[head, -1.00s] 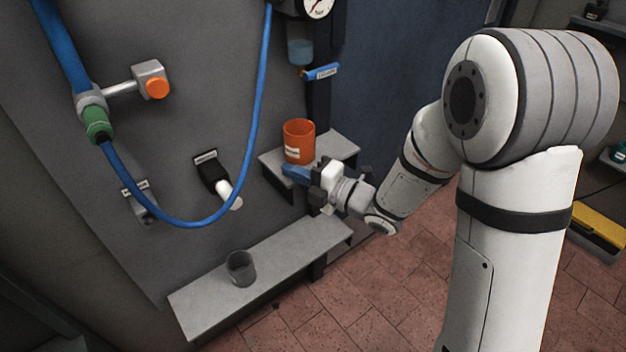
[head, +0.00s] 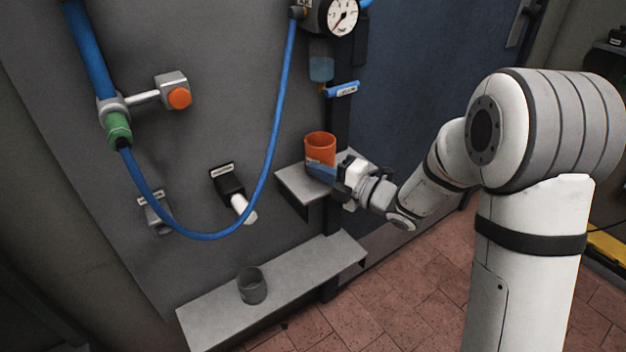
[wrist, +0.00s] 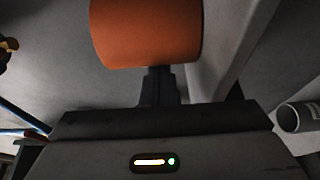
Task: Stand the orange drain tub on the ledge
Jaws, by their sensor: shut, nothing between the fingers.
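The orange drain tub (head: 320,146) stands upright on the small upper ledge (head: 292,184) against the grey wall panel. In the wrist view the tub (wrist: 146,35) fills the top middle, just beyond my dark fingertips (wrist: 156,86). The fingers are together with nothing between them. I cannot tell whether they touch the tub. The tub's base is partly hidden by my gripper.
A long lower shelf (head: 205,318) carries a grey cup (head: 252,286). A blue hose (head: 278,120) loops down left of the tub. A black-and-white handle (head: 232,192) juts from the panel. A blue lever (head: 342,90) and pressure gauge (head: 341,16) are above the tub.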

